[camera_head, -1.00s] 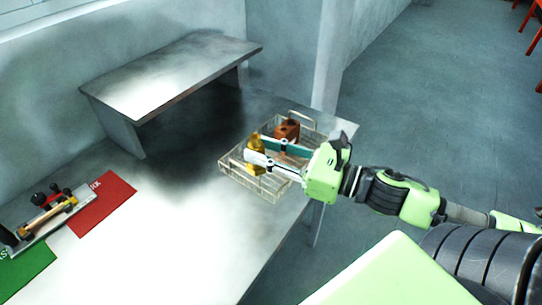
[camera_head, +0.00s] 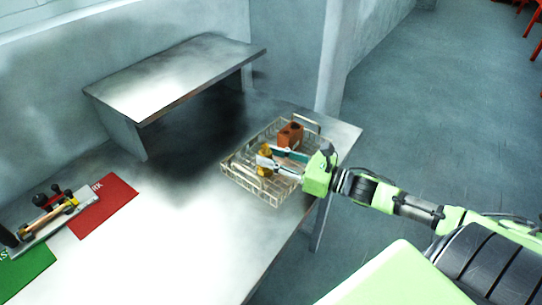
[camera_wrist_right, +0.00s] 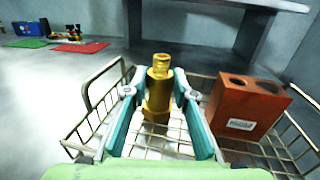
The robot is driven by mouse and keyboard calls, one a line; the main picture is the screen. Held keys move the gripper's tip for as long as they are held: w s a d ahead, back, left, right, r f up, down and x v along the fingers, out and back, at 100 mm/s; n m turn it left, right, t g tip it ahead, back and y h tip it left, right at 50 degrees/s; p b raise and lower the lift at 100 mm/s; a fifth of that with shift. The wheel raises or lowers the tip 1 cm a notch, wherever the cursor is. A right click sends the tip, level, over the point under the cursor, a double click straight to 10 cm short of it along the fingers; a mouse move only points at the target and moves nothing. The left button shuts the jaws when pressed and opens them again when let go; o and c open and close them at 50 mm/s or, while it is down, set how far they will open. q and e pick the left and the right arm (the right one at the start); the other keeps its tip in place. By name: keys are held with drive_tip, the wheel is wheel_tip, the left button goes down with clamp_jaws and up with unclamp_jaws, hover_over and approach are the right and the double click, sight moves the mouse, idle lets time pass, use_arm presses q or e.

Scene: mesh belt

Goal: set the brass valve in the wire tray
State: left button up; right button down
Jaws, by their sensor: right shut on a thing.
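The brass valve (camera_wrist_right: 158,88) stands upright between the fingers of my right gripper (camera_wrist_right: 155,100) in the right wrist view. The right gripper (camera_head: 268,160) is shut on it. In the head view the valve (camera_head: 264,150) is partly hidden by the fingers. Valve and fingers are inside the outline of the wire tray (camera_head: 238,177), toward its left part. The tray's wire mesh also shows in the wrist view (camera_wrist_right: 92,118). I cannot tell whether the valve's base touches the tray floor. My left gripper is not in view.
A reddish-brown block with holes (camera_head: 291,134) stands in the tray, right of the valve in the wrist view. A raised metal shelf (camera_head: 175,75) is behind. The bench middle is clear.

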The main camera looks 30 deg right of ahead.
drive_tip(key=shift+f, duration=0.15)
drive_tip(key=c, duration=1.7)
unclamp_jaws()
drive_tip(key=shift+s, duration=0.1)
drive_tip(key=shift+s+d, duration=0.1)
drive_tip(key=shift+s, duration=0.1)
drive_tip(key=v, duration=1.1)
drive_tip(key=shift+s+d, duration=0.15)
drive_tip(key=shift+s, duration=0.05)
